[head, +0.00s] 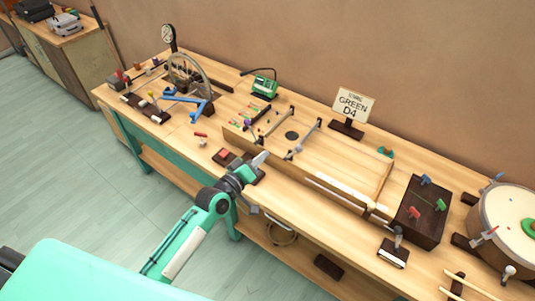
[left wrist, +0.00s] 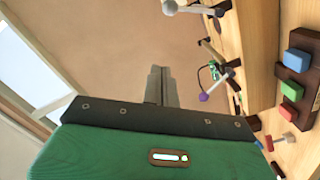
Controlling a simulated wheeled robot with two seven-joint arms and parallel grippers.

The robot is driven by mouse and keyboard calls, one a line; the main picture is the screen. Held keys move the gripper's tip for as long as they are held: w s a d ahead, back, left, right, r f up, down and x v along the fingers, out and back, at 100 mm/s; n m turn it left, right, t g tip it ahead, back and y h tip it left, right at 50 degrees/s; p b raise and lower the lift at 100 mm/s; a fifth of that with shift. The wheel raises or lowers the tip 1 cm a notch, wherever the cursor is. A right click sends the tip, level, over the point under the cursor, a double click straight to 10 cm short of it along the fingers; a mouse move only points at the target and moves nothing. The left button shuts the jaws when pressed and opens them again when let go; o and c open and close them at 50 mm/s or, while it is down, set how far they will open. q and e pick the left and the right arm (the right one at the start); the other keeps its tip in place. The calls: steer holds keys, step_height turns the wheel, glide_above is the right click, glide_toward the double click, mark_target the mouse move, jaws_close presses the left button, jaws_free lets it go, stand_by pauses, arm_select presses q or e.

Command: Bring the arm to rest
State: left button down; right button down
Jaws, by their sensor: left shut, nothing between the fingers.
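My left arm comes in from the bottom left in the head view and ends in my left gripper (head: 260,159), above the front edge of the long wooden workbench (head: 180,135). The fingers are pressed together with nothing between them. The closed fingers also show in the left wrist view (left wrist: 158,86), against the plain wall. The gripper partly hides a dark block on the bench behind it. I cannot tell the exact gap between the gripper and the bench top. My right gripper is in neither view.
A long wooden box (head: 340,165) lies behind the gripper. A dark block (head: 424,212) with coloured pieces and a drum (head: 508,215) are at right. In the left wrist view, a purple-headed mallet (left wrist: 204,97) is near the fingers.

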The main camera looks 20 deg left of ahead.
arm_select(q)
steer(key=s+a+f+m+g+y, duration=0.15)
steer(key=s+f, duration=0.35)
steer(key=f, duration=0.7)
steer(key=s+a+f+m+g+y, duration=0.1)
steer(key=s+a+f+g, duration=0.2)
steer(key=f, duration=1)
steer(key=s+a+f+m+g+y, duration=0.1)
steer(key=s+f+g+y, duration=0.15)
steer(key=s+f, duration=0.65)
steer(key=s+a+f+m+g, duration=0.1)
steer(key=s+f+g, duration=0.1)
steer(key=s+f, duration=0.6)
steer(key=s+a+f+m+g+y, duration=0.1)
steer(key=s+f+m+g, duration=0.1)
steer(key=s+f, duration=0.6)
steer(key=s+a+f+m+g, duration=0.1)
steer(key=s+f+g, duration=0.3)
steer(key=s, duration=1.4)
step_height(320, 180, down, 4)
steer(key=shift+s+f+m+y, duration=0.15)
steer(key=shift+m+y, duration=0.15)
steer(key=shift+m, duration=0.35)
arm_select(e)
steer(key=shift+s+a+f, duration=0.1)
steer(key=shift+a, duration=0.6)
